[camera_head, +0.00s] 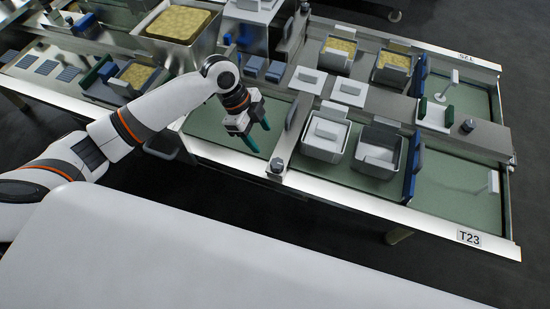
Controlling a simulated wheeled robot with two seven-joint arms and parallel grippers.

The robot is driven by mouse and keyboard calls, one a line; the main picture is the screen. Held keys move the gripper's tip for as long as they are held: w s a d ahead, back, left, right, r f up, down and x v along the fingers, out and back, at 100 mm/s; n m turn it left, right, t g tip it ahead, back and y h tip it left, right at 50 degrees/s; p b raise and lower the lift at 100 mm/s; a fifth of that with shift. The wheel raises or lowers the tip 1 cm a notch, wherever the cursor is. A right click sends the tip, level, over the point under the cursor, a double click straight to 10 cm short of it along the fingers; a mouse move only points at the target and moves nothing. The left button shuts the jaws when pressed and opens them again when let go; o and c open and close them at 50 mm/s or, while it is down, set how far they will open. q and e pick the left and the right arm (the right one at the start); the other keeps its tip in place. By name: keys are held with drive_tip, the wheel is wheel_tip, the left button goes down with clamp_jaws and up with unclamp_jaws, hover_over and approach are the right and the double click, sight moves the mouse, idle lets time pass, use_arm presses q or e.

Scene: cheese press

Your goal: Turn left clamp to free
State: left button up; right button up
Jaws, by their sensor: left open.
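My left arm comes in from the left, and its gripper (259,135) is open with teal fingertips pointing down. It is empty above the green bed of the press table, left of a grey cross rail (291,128). A small dark knob (277,166) stands at the rail's front end, just right of and below the fingertips. It looks like the left clamp, but its turn position is too small to tell. The gripper appears apart from it. A similar dark knob (467,126) is farther right. My right gripper is not in view.
Two white moulds, one on the left (325,137) and one on the right (379,150), stand right of the rail. Blue pads (412,165) are beside them. A large tray of yellow curd (178,24) is at the back left. The green bed (215,129) around the gripper is clear.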

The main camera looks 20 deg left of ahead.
sight(277, 163)
use_arm(q)
drive_tip(key=x, duration=1.1)
drive_tip(key=shift+d+f, duration=0.25)
drive_tip(key=shift+f, duration=0.05)
drive_tip(key=shift+c, duration=0.2)
drive_tip(key=c, duration=1)
